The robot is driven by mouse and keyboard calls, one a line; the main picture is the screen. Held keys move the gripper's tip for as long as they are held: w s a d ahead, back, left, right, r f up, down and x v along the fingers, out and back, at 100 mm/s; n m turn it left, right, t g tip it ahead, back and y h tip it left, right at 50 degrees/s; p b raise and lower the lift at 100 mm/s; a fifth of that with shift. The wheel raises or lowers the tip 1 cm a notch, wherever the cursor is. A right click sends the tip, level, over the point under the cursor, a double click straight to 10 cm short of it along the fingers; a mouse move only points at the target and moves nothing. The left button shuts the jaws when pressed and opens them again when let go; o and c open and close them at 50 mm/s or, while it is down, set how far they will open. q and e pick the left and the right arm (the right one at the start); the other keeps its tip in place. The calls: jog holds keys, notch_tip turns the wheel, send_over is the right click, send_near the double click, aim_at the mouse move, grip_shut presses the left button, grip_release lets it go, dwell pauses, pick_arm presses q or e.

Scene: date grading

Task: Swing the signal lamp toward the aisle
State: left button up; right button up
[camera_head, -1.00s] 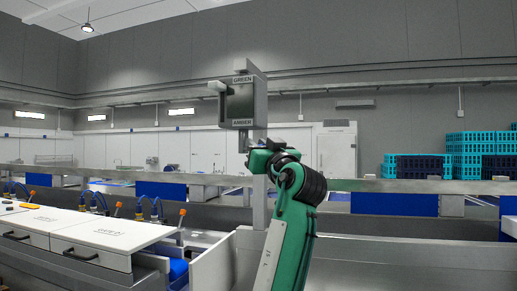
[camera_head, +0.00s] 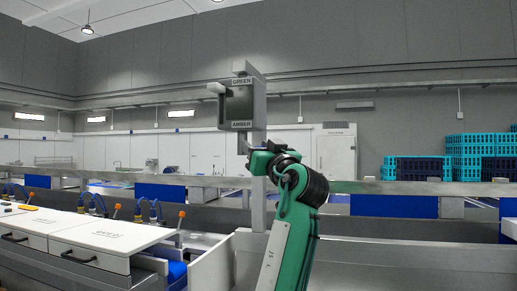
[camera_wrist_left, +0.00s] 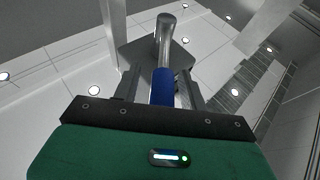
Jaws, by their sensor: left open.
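The signal lamp (camera_head: 238,107) is a dark-faced grey box on a post, marked GREEN above and AMBER below. A pale stub sticks out at its upper left. My left gripper (camera_head: 244,144) is just under the box, on the camera side of the post. In the left wrist view, a bar with a blue sleeve (camera_wrist_left: 162,87) and a grey rounded end lies between the fingers of my open left gripper (camera_wrist_left: 158,93). A grey plate is behind it. Whether the fingers touch the sleeve I cannot tell. My right gripper is out of view.
A metal rail (camera_head: 400,187) runs across behind the post. Turquoise crates (camera_head: 468,146) are stacked far right. The air around the lamp box looks clear.

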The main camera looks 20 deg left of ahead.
pick_arm(q)
jog(key=shift+s+d+f, duration=0.2)
jog(key=shift+d+f, duration=0.05)
jog(key=b+v, duration=0.4)
jog(key=v, duration=0.9)
jog(key=shift+b, duration=0.35)
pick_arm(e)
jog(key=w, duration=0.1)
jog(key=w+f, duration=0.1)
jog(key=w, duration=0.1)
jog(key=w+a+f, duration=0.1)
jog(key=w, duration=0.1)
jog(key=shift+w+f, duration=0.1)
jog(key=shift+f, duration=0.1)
